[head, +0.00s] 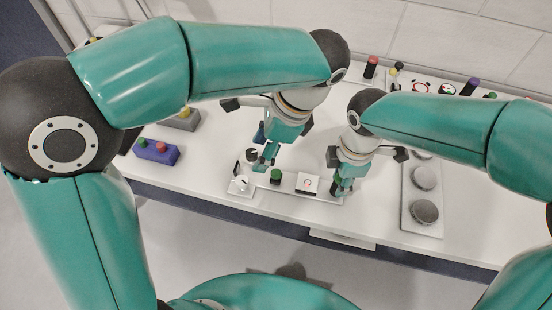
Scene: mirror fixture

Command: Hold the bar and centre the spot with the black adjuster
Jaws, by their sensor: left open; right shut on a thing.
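The white fixture base plate (322,195) lies near the front edge of the table. On it are a white mount (240,185) with a black adjuster (251,156), a green knob (276,176), and a small white screen (307,183) with a ring mark; the spot is too small to place within it. My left gripper (267,160) is open, pointing down just right of the black adjuster; I cannot tell whether they touch. My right gripper (342,186) is shut at the plate's right end, on what appears to be the bar, which its fingers mostly hide.
A grey panel with several round discs (424,179) lies right of my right gripper. A blue box with green and red knobs (156,151) and a grey box (182,120) stand at left. Several coloured knobs and dials (447,88) line the back by the tiled wall.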

